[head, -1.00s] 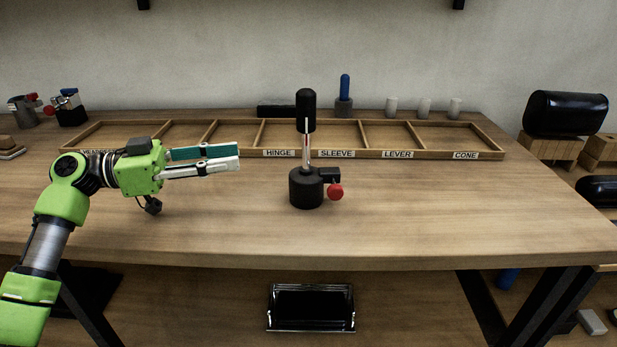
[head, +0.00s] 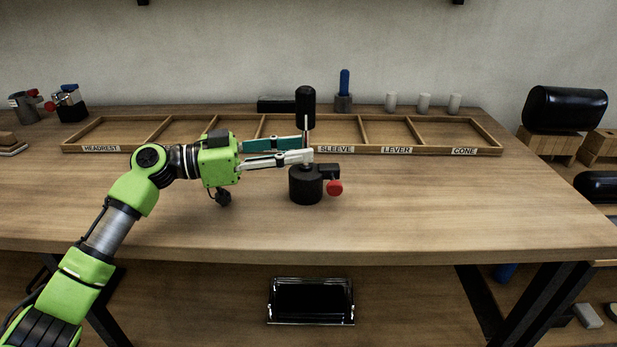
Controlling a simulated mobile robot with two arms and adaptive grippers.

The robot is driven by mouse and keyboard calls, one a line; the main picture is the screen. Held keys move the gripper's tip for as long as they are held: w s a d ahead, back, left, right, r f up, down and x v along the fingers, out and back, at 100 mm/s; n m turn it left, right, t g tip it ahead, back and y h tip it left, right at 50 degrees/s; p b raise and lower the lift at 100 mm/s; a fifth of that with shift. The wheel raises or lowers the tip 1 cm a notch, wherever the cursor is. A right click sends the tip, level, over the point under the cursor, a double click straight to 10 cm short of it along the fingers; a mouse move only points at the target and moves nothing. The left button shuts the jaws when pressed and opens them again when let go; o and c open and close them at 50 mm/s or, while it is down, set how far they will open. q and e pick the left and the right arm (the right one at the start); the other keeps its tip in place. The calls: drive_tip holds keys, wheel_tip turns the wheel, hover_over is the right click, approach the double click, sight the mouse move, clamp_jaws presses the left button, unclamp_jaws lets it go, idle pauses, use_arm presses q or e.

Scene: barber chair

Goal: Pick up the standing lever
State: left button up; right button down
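The standing lever has a black grip (head: 305,107) on a thin metal rod. It stands upright in a round black base (head: 306,186) with a red knob (head: 334,187) at its right side, on the workbench. My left gripper (head: 307,150) reaches in from the left at the height of the rod, below the black grip and just above the base. Its fingers look parted, one behind and one in front of the rod, and the front finger hides the rod's lower part. Contact cannot be told. My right gripper is out of view.
A shallow wooden tray (head: 470,151) with labelled compartments lies behind the lever. A blue-handled piece (head: 344,92) and small pale cylinders (head: 424,103) stand behind it. Clamp-like fixtures (head: 67,102) stand at the back left. The bench (head: 440,210) is clear at front right.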

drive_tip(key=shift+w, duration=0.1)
use_arm(q)
clamp_jaws()
drive_tip(key=shift+r, duration=0.1)
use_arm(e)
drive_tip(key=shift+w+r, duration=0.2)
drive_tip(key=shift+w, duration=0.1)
